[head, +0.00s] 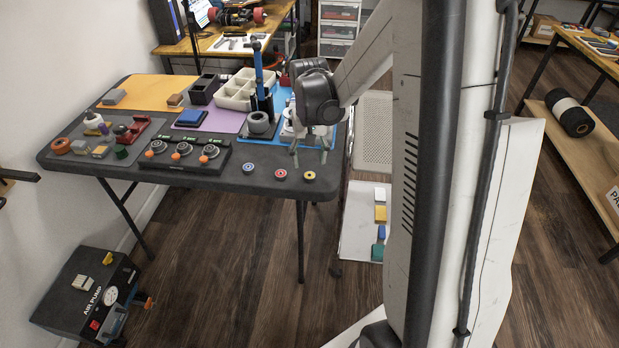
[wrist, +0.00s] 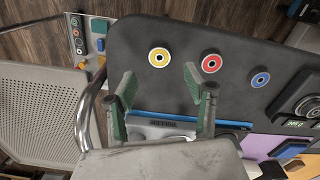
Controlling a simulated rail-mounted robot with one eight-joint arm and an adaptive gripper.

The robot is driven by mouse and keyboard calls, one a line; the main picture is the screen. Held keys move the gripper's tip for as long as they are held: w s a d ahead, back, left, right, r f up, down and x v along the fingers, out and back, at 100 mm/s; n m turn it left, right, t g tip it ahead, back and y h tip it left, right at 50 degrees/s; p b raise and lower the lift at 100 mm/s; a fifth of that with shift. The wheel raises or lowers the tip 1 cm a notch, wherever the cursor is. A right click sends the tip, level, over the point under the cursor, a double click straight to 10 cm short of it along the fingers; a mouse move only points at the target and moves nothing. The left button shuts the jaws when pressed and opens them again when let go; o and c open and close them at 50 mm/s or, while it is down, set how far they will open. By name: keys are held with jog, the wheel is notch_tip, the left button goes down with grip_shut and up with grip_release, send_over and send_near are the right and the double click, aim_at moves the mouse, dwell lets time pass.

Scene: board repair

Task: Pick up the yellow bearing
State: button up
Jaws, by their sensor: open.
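The yellow bearing (head: 309,176) lies flat on the dark table near its front right corner. It is a small ring with a pale centre, and it also shows in the wrist view (wrist: 159,57) ahead of my fingertips. A red bearing (head: 280,174) and a blue bearing (head: 248,168) lie in a row to its left. In the wrist view the red one (wrist: 211,63) and blue one (wrist: 260,80) are to its right. My gripper (wrist: 160,78) is open and empty, its two green-padded fingers apart. In the head view my gripper (head: 310,150) is behind the yellow bearing, above the table.
A device with several orange knobs (head: 183,155) stands left of the bearings.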

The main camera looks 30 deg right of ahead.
aim_at(309, 174)
notch_tip(309, 174, down, 5)
jog(key=shift+s+f+b, duration=0.1)
jog(key=shift+b, duration=0.6)
jog(key=c, duration=1.1)
jog(key=shift+r, duration=0.2)
jog(key=shift+c, duration=0.2)
